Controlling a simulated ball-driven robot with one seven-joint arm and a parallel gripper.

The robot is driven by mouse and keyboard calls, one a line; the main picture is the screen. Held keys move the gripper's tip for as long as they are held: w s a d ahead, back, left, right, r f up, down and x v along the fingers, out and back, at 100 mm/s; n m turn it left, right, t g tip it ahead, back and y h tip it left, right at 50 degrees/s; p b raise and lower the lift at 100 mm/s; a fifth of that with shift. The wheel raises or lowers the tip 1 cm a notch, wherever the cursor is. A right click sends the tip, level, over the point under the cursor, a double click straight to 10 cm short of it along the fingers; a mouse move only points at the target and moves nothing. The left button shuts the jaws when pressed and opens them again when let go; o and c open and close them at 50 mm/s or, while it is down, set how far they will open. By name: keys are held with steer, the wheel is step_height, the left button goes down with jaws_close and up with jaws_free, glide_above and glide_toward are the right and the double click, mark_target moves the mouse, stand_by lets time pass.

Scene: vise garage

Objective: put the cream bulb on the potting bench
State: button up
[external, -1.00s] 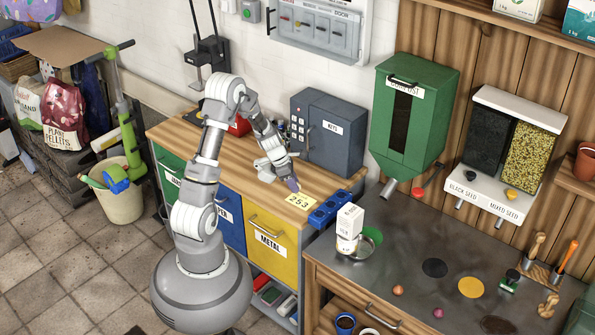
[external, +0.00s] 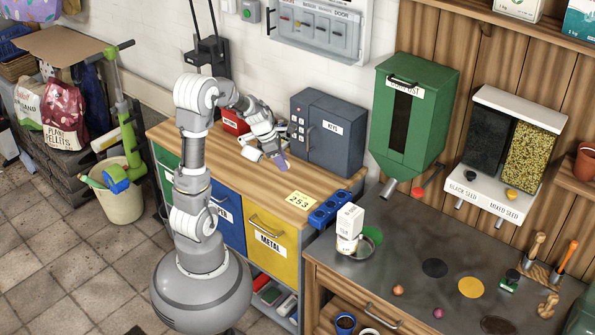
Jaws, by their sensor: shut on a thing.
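My gripper (external: 284,164) is above the wooden counter (external: 245,187), in front of the grey key cabinet. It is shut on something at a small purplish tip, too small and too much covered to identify. I cannot make out a cream bulb for certain in the external view. The potting bench (external: 400,250) is the grey-topped bench at the lower right, well away from my gripper.
A yellow 253 card (external: 301,200) lies on the counter. An orange-brown bulb (external: 398,290) and a purple bulb (external: 438,313) lie on the bench. Its middle has free room.

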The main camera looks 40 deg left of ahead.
steer(key=r, duration=0.2)
steer(key=d+r, duration=0.1)
steer(key=r, duration=0.2)
steer(key=shift+w, duration=0.1)
steer(key=d+m+g+p, duration=0.1)
steer(key=d+m, duration=0.2)
steer(key=d, duration=1.7)
steer(key=s+d+m, duration=0.1)
steer(key=s+d, duration=0.4)
steer(key=d, duration=0.3)
steer(key=s+d+m+g+p, duration=0.1)
steer(key=s+d, duration=0.3)
steer(key=d, duration=0.4)
steer(key=s+d+m, duration=0.1)
steer(key=s+d, duration=0.4)
steer(key=d, duration=0.3)
steer(key=b, duration=0.2)
glide_above(418, 304)
steer(key=a, duration=0.1)
steer(key=shift+h, duration=0.4)
steer(key=f, duration=2.3)
steer(key=shift+a, duration=0.2)
steer(key=shift+f+b, duration=0.85)
steer(key=shift+f, duration=0.7)
